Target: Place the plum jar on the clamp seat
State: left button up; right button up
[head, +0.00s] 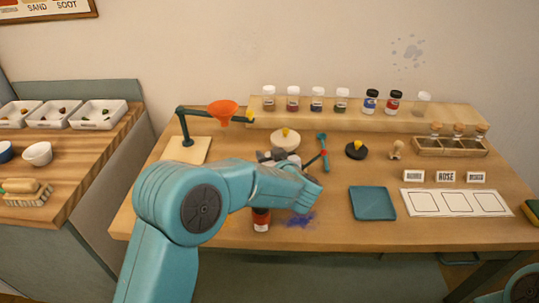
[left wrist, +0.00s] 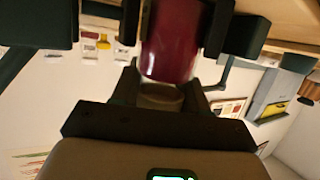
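My left gripper (head: 272,157) is above the middle of the table in the head view, partly hidden by my own arm. In the left wrist view its dark fingers (left wrist: 172,30) stand on both sides of a dark plum-red jar (left wrist: 172,45) and appear closed on it. A pale round part shows just below the jar there. The held jar is hidden in the head view. A teal upright piece with a red part (head: 323,153) stands just right of the gripper; I cannot tell whether it belongs to the clamp seat. My right gripper is out of view.
A stand with an orange funnel (head: 223,111) is at left. Several jars line the back shelf (head: 450,118). A teal tray (head: 372,203) and white card (head: 457,202) are at right.

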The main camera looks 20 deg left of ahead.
pick_arm(q)
jog(key=o, duration=0.4)
jog(key=shift+r, duration=0.2)
jog(key=v, duration=1.2)
jog(key=shift+d, duration=0.1)
